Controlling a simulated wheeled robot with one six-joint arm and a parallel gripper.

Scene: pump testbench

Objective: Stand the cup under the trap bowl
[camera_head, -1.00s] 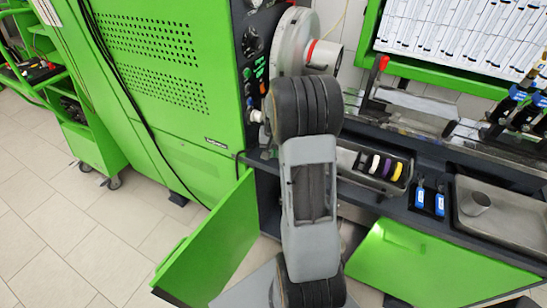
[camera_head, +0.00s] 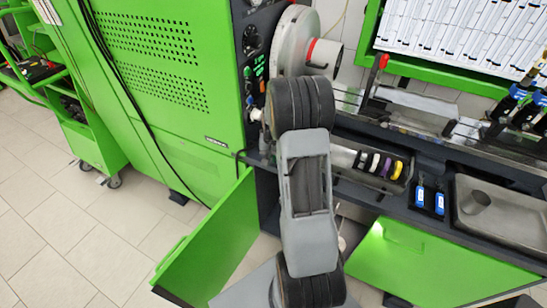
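A small grey metal cup-like vessel (camera_head: 476,201) is at the left end of the shallow metal tray (camera_head: 520,238) on the right of the bench. I cannot tell whether it stands or lies there. I cannot pick out the trap bowl with certainty; my arm covers the middle of the bench and part of the open space below it. My gripper does not show, so its place relative to the cup and what it may hold cannot be seen.
Two green cabinet doors, at left (camera_head: 215,245) and right (camera_head: 425,262), hang open below the bench. A bin with coloured rings (camera_head: 378,165) and blue-labelled items (camera_head: 428,200) sit left of the tray. A green machine (camera_head: 160,75) stands left. Tiled floor is clear at lower left.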

